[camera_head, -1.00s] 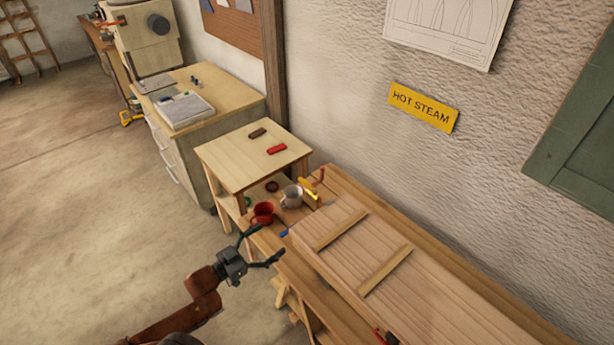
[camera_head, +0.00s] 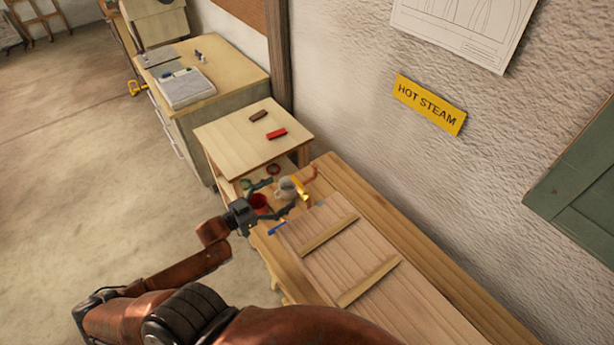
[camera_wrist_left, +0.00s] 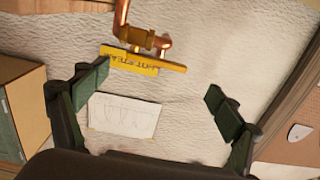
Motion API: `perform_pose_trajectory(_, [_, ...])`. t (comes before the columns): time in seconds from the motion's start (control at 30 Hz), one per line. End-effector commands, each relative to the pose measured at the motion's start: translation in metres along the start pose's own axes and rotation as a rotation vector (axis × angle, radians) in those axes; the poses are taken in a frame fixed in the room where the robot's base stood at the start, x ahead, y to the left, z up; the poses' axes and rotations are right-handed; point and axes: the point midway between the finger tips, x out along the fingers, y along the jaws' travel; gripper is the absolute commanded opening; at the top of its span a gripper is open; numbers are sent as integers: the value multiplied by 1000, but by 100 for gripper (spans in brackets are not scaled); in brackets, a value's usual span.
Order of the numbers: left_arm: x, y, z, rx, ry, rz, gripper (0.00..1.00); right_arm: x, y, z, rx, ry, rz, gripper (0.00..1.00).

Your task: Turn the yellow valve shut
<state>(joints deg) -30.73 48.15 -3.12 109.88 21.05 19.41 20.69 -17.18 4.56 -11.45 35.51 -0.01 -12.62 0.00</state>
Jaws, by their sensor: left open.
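The yellow valve lever (camera_head: 299,187) sits on a copper pipe (camera_head: 312,174) at the far end of the workbench. In the left wrist view the lever (camera_wrist_left: 168,66) lies roughly crosswise below the brass valve body (camera_wrist_left: 140,37), overlapping the wall sign. My left gripper (camera_head: 283,196) is open, close to the lever and in front of the mugs. In the wrist view its fingers (camera_wrist_left: 156,95) are spread wide with nothing between them, and the lever appears beyond and above them. The lever's exact distance is hard to tell. My right gripper is not in view.
A red mug (camera_head: 258,202) and a pale mug (camera_head: 286,190) stand by the left gripper, partly hidden. A slatted wooden panel (camera_head: 325,235) lies on the bench (camera_head: 425,265). A small table (camera_head: 240,140) stands behind. The HOT STEAM sign (camera_head: 429,104) hangs on the wall.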

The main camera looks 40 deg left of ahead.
Motion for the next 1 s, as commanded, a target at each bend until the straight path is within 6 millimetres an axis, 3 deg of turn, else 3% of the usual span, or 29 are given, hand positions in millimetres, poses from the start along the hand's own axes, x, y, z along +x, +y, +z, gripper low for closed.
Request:
perform_pose_trajectory(0.3, [58, 7, -3, 2, 4, 20, 87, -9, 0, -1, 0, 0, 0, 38])
perform_pose_trajectory(0.43, [75, 8, -2, 1, 3, 21, 87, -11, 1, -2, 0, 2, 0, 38])
perform_pose_trajectory(0.87, [85, 7, 0, 0, 0, 18, 87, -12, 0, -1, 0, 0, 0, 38])
perform_pose_trajectory(1.0, [84, 7, 0, 0, 0, 17, 78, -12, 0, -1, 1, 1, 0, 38])
